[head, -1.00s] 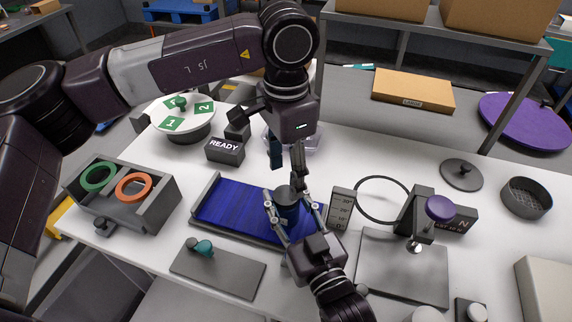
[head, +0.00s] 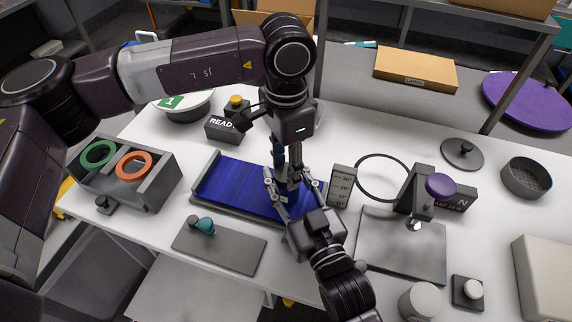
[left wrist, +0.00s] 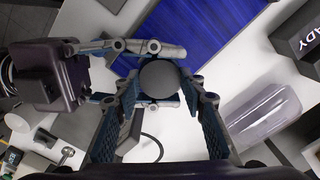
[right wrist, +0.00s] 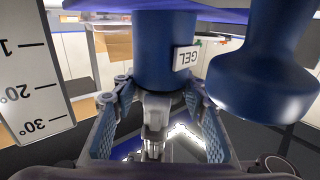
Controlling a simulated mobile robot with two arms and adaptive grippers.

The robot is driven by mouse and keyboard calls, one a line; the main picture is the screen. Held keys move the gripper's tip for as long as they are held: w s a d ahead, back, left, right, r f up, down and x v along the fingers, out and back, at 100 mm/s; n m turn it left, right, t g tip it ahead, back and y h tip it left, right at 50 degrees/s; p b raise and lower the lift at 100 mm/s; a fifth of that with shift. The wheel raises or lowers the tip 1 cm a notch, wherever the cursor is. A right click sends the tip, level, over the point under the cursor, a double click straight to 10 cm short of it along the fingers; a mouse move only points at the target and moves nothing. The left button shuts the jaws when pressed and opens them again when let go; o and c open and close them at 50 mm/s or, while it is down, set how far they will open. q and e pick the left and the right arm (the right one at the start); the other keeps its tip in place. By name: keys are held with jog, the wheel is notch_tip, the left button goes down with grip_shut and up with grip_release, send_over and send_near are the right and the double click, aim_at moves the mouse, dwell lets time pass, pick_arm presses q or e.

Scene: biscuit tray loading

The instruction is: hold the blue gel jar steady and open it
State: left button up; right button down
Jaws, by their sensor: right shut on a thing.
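The blue gel jar (right wrist: 162,50) stands upright by the blue mat, with its GEL label inverted in the right wrist view. My right gripper (right wrist: 160,92) is shut on the jar, one finger on each side. In the head view the jar (head: 287,190) is mostly hidden by both grippers. Its round dark lid (left wrist: 158,82) shows from above in the left wrist view. My left gripper (left wrist: 160,98) is open above the jar, pointing down, with its fingers on both sides of the lid. Whether they touch the lid is hard to tell.
The blue mat tray (head: 232,190) lies under the grippers. A scale block (head: 341,185) stands close right of the jar. A blue bell-shaped object (right wrist: 265,80) is beside the jar. A grey plate with a teal knob (head: 218,250) lies in front. A ring box (head: 150,190) stands left.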

pick_arm(q)
jog(key=c, duration=0.4)
jog(key=n, duration=0.3)
dwell(0.3)
jog(key=o, duration=1.3)
jog(key=shift+r, duration=0.15)
